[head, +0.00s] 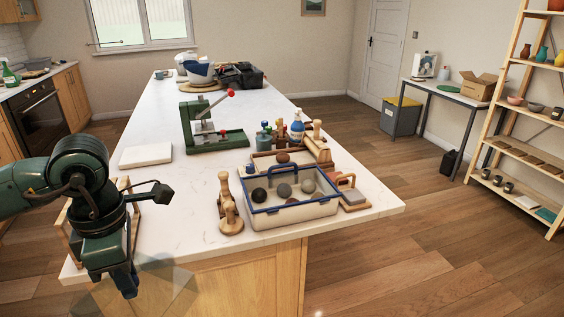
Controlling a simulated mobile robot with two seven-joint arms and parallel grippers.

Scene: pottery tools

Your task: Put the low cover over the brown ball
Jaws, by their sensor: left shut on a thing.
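A see-through, pale cover (168,287) hangs at the lower left, in front of the counter's near edge. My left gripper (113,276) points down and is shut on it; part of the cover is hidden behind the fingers. A brown ball (283,157) sits on a wooden board just behind the blue-rimmed tray, well right of the gripper. A reddish-brown ball (289,199) is inside the tray with several grey ones; I cannot tell which of the two is meant. My right gripper is not in view.
The blue-rimmed tray (292,216) with a raised handle stands near the counter's front right. A wooden figure (229,206) is left of it, bottles (297,128) are behind. A green press (207,125) and white slab (146,154) stand farther back. The counter between slab and figure is clear.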

